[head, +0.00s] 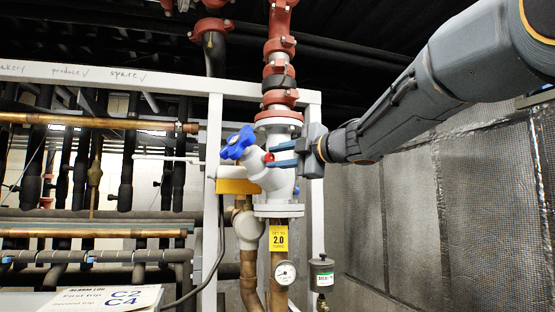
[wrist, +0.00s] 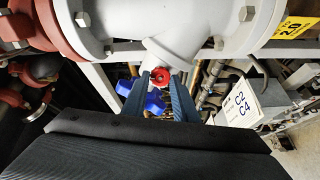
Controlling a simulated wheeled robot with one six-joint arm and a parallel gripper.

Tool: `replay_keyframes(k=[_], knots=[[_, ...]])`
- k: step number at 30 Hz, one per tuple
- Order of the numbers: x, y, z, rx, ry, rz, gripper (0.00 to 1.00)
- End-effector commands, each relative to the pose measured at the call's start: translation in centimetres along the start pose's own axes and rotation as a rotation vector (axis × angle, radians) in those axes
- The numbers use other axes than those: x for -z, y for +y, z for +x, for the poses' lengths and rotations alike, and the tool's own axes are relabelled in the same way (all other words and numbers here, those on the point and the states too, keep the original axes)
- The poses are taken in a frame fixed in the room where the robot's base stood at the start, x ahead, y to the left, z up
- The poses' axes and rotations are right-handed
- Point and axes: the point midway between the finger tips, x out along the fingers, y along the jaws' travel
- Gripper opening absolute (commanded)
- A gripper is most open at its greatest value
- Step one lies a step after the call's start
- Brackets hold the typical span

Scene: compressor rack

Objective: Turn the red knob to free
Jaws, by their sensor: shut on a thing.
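The small red knob (head: 269,157) sits on the side of the grey-white valve body (head: 277,178) in the head view. It also shows in the wrist view (wrist: 160,75), on a pale boss of the valve, between the tips of my fingers. My gripper (head: 272,155) comes in from the right, its blue fingers shut on the red knob. In the wrist view my gripper (wrist: 161,80) has one finger on each side of the knob. A blue handwheel (head: 238,143) is on the valve's upper left, and my fingers partly hide it in the wrist view.
Red pipe couplings (head: 279,48) rise above the valve. A yellow tag (head: 279,238), a pressure gauge (head: 285,273) and a grey canister (head: 322,273) are below. White frame posts (head: 213,140) stand close by. An alarm log sheet (head: 105,300) is at lower left.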

Motion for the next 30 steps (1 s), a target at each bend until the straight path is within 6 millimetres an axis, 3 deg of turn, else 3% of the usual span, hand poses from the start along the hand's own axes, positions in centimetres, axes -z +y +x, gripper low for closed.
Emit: replay_keyframes(k=[10, 11, 14, 23, 30], knots=[[-0.1, -0.1, 0.0, 0.001, -0.001, -0.002, 0.04], [-0.1, -0.1, 0.0, 0.002, -0.001, -0.002, 0.31], [0.0, -0.1, 0.0, 0.001, -0.001, -0.002, 0.45], [0.0, 0.0, -0.2, 0.000, 0.000, -0.002, 0.45], [-0.1, -0.1, -3.1, -0.002, -0.003, -0.002, 0.45]])
